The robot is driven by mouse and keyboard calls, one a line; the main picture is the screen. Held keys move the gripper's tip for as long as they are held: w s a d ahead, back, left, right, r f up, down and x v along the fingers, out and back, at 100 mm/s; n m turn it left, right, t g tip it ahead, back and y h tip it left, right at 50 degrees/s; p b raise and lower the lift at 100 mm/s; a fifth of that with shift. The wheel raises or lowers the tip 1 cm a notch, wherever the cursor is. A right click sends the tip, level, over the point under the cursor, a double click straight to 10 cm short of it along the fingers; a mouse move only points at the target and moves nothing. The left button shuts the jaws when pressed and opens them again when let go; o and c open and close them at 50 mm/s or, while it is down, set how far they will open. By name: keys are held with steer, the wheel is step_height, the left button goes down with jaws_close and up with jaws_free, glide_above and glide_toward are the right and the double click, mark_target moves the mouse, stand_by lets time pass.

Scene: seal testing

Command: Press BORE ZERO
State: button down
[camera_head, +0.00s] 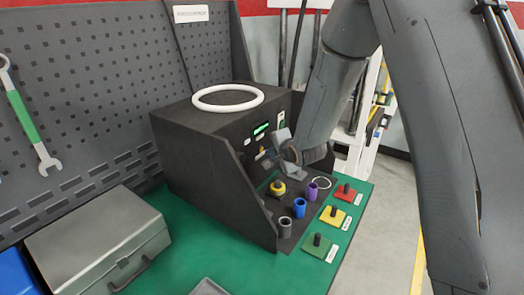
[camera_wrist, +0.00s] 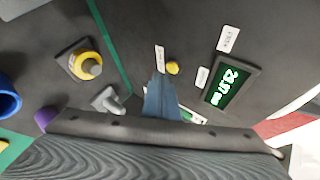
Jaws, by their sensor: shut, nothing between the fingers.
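A small round yellow button (camera_wrist: 172,68) sits on the dark panel of the test unit (camera_head: 205,135), beside a small white label (camera_wrist: 160,58) whose text I cannot read. My gripper (camera_wrist: 161,78) is shut and empty, its tip just beside the yellow button in the wrist view. I cannot tell whether it touches the button. In the head view my gripper (camera_head: 284,150) is in front of the unit's panel and hides part of it. A lit green display (camera_wrist: 231,88) is to the right of the button; it also shows in the head view (camera_head: 261,128).
A larger yellow knob (camera_head: 277,188) stands low on the unit, also in the wrist view (camera_wrist: 88,65). Purple (camera_head: 312,192), blue (camera_head: 299,208) and grey (camera_head: 285,228) cylinders stand nearby. A grey lever (camera_wrist: 108,99) lies close to my gripper. A white ring (camera_head: 228,98) lies on top.

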steer(key=shift+w+a, duration=0.15)
steer(key=shift+a, duration=0.15)
steer(key=shift+w+a, duration=0.2)
steer(key=shift+a, duration=0.05)
stand_by(0.8)
stand_by(0.3)
steer(key=shift+s+d+p, duration=0.35)
steer(key=shift+s+d, duration=0.1)
steer(key=shift+d, duration=0.2)
steer(key=shift+s+d+p, duration=0.4)
steer(key=shift+s+d, duration=0.3)
steer(key=shift+d, duration=0.35)
steer(key=shift+s+d+p, duration=0.4)
steer(key=shift+s+d, duration=0.3)
steer(key=shift+d, duration=0.3)
